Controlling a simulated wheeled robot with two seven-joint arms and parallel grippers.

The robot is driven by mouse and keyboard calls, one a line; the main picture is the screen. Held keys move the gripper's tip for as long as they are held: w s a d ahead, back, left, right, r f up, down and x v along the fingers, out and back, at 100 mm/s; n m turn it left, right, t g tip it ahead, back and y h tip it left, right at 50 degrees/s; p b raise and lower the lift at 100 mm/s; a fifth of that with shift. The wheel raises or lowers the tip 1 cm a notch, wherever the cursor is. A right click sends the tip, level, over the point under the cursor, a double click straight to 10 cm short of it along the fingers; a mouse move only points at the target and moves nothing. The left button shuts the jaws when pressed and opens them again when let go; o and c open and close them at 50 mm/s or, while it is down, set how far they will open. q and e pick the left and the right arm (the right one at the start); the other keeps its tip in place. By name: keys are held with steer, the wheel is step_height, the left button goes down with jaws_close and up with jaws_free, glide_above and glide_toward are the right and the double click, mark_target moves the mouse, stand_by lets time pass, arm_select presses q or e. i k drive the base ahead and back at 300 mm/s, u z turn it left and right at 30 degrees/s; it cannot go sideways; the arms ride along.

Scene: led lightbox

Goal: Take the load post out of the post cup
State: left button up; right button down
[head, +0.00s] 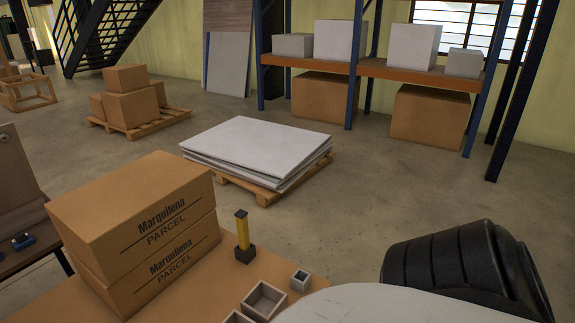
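The load post (242,230) is a yellow upright bar with a dark top. It stands in a small dark square block, which looks like the post cup (245,254), on the brown tabletop (205,290) right of the parcel boxes. The post's lower end is hidden inside the cup. Neither gripper shows in the head view. A white and black arm part of mine fills the bottom right, and no gripper fingers are visible on it.
Two stacked parcel boxes (135,225) stand close left of the post. A small grey square cup (300,280) and a larger open square box (264,299) lie to its front right; another box (237,318) is cut off. Beyond the table, a pallet of white sheets (258,148) lies on the floor.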

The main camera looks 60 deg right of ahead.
mark_target(241, 217)
steer(key=z, duration=3.65)
steer(key=i, duration=1.75)
steer(key=u, duration=2.55)
